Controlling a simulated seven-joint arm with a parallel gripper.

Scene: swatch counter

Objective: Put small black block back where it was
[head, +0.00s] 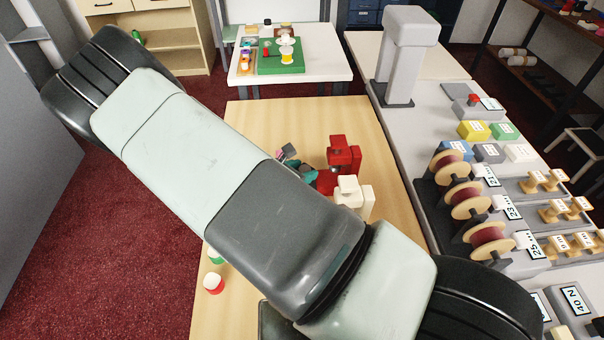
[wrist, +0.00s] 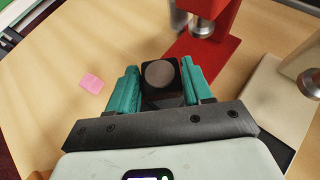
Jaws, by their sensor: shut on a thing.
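The small black block (wrist: 160,82), with a round grey face on its top, sits between the two teal fingers of my gripper (wrist: 161,90) in the wrist view. The fingers are shut on its sides. In the head view the dark block (head: 290,150) shows just beyond the teal fingertips (head: 302,170), beside the red stand. Most of the gripper is hidden behind my arm there. I cannot tell whether the block touches the table.
A red stand (head: 342,155) is close on the right of my gripper, with a cream stand (head: 351,193) nearer. A pink square (wrist: 92,83) lies on the wooden table (head: 260,125) left of the gripper. The counter (head: 425,130) with spools is further right. The table's far part is clear.

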